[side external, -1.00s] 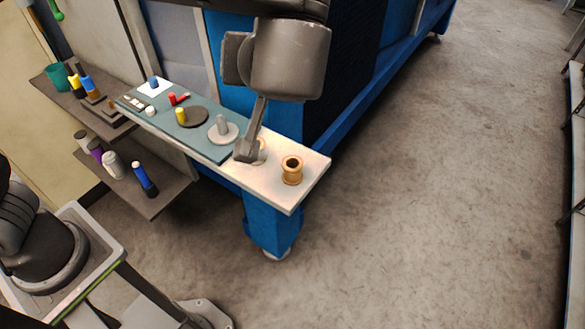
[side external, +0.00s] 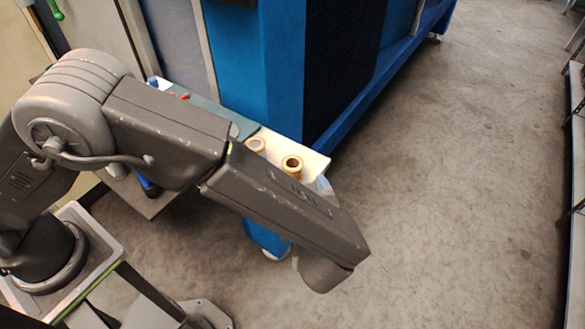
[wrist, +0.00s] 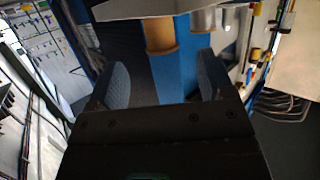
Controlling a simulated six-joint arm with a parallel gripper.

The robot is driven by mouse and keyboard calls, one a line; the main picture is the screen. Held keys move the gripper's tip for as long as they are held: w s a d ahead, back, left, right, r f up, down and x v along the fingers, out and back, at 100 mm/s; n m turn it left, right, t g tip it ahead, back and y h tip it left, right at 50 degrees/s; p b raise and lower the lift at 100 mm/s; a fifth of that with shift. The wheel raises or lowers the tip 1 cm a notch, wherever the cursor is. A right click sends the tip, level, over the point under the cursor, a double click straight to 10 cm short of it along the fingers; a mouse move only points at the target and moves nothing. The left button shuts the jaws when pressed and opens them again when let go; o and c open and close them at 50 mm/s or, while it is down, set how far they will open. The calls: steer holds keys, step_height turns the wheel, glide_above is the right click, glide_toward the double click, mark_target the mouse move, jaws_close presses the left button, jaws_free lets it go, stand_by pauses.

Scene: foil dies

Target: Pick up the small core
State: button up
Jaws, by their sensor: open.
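A tan, hollow, ring-topped core (side external: 292,163) stands upright on the white end of the bench in the side view. In the wrist view, which looks upside down, a tan cylinder that seems to be this core (wrist: 161,36) shows ahead, in line with the gap between my fingers. My gripper (wrist: 163,78) is open and empty, with one finger on each side. The core seems to lie just beyond the fingertips. In the side view my arm hides most of the gripper, right of the bench end. A second ring-topped piece (side external: 257,145) with a grey middle stands behind-left.
A blue machine (side external: 275,70) rises behind the bench. The concrete floor (side external: 460,180) to the right is clear.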

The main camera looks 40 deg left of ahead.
mark_target(295, 172)
steer(key=x, duration=0.7)
steer(key=shift+w+a+f, duration=0.15)
steer(key=shift+c, duration=0.4)
steer(key=c, duration=1)
steer(key=shift+r, duration=0.45)
step_height(295, 172, up, 4)
steer(key=shift+a+f, duration=0.15)
steer(key=shift+a, duration=0.05)
steer(key=a+r, duration=0.3)
steer(key=a, duration=0.3)
steer(key=a+r, duration=0.3)
steer(key=a, duration=0.3)
steer(key=a+r, duration=0.3)
steer(key=a, duration=0.4)
steer(key=shift+w+r, duration=0.2)
steer(key=shift+r, duration=0.1)
